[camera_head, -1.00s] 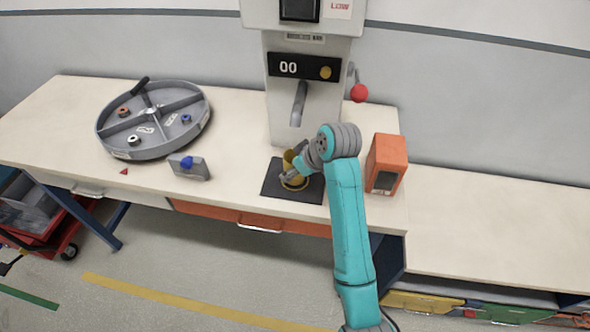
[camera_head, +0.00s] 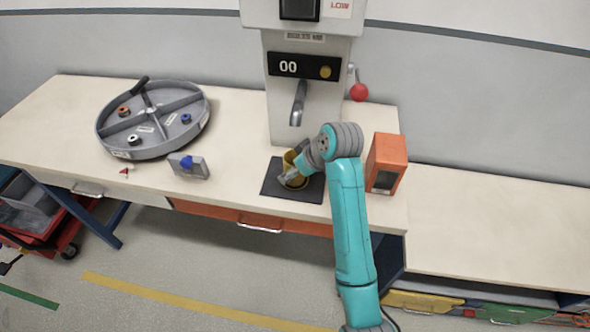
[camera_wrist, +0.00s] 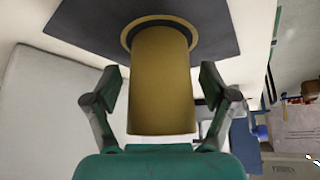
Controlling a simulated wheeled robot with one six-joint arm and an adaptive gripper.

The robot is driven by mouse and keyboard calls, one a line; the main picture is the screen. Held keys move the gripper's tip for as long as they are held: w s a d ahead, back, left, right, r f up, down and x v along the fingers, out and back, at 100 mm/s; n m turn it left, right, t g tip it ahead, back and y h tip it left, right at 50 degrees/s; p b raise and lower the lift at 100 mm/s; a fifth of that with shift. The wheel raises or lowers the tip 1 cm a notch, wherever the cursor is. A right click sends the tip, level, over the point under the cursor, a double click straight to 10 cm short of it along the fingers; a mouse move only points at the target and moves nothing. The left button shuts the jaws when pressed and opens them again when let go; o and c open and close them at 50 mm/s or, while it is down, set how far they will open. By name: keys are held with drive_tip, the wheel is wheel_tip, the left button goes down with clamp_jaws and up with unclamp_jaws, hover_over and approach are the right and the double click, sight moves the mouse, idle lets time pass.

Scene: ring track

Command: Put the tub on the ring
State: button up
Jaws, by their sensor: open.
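The mustard-yellow tub (camera_wrist: 162,85) stands upright on the dark mat (camera_head: 272,184) under the machine's spout. In the wrist view a mustard ring (camera_wrist: 126,38) on the mat shows around the tub's far end, with a dark band between them. The tub appears inside the ring's outline; exact contact with the mat is hard to tell. My gripper (camera_wrist: 156,88) is open, with one finger on each side of the tub and visible gaps between. In the head view my gripper (camera_head: 291,168) partly hides the tub and the ring.
The machine (camera_head: 305,85) with a spout stands behind the mat. An orange box (camera_head: 386,164) stands close to the right of my arm. A grey divided round tray (camera_head: 153,119) and a small grey block with a blue part (camera_head: 189,166) are on the left. The bench front is clear.

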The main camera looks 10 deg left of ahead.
drive_tip(key=v, duration=1.1)
drive_tip(key=shift+s+r, duration=0.1)
